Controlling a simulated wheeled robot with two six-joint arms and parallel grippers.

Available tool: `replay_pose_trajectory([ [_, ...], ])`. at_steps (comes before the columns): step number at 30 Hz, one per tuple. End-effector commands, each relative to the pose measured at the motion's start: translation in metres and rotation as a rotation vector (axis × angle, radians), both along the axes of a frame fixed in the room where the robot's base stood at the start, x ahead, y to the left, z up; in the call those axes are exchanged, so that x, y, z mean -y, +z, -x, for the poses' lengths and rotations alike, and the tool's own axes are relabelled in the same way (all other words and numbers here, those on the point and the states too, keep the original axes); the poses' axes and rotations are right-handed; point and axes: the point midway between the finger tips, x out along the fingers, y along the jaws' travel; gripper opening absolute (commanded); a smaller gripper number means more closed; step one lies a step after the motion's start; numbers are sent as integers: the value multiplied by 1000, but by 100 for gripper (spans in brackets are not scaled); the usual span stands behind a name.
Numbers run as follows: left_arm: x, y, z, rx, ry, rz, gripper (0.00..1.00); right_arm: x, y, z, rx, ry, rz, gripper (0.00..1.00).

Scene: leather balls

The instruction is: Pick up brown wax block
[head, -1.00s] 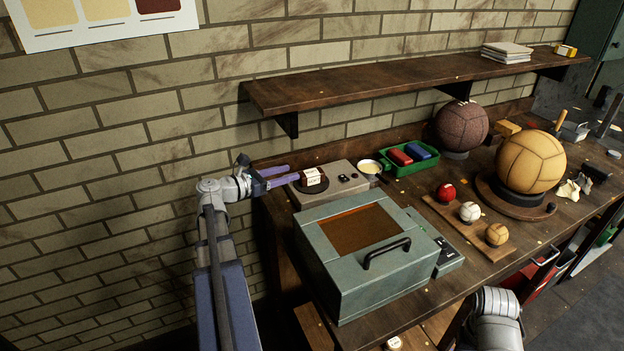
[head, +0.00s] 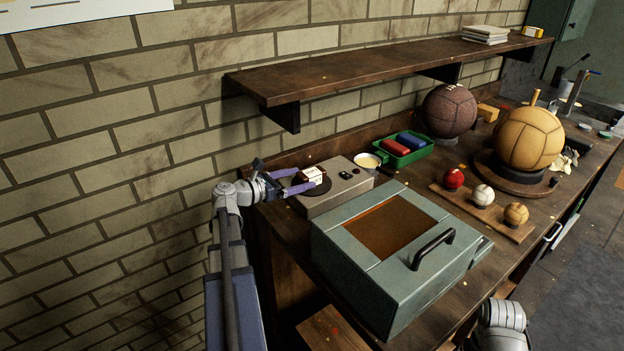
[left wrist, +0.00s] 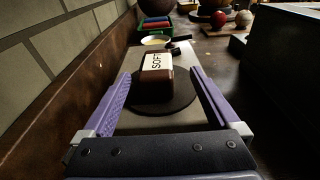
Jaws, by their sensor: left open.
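The brown wax block (head: 313,174) with a white label sits on a dark round plate (head: 318,187) on top of a grey box-shaped device (head: 340,188). In the left wrist view the block (left wrist: 157,86) stands ahead between the two purple fingers, its label reading "SOFT". My left gripper (head: 298,184) is open, its fingers on either side of the block's near end; I cannot tell whether they touch it. It also shows in the left wrist view (left wrist: 158,92). My right arm shows at the bottom right, but its gripper is out of view.
A large grey-green box (head: 345,250) with a handle stands close to the right of the device. A pan (head: 368,161) and a green tray (head: 405,158) of red and blue blocks lie behind. A shelf (head: 380,75) overhangs the back wall.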

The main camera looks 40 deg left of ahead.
Motion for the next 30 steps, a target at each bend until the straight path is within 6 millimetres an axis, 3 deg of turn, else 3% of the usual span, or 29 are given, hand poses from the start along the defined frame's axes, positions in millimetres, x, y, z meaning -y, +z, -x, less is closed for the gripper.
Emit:
replay_pose_trajectory([
  [7, 1, -2, -10, 0, 0, 0, 95, 0, -2, 0, 0, 0, 0, 50],
  [16, 9, -8, -49, 0, 0, 1, 95, 0, -8, 0, 0, 0, 0, 50],
  [23, 10, -7, -51, 0, 2, 1, 95, 0, -7, 0, 0, 0, 0, 50],
  [30, 10, -7, -51, 0, 1, 1, 70, 0, -7, 0, 0, 0, 0, 50],
])
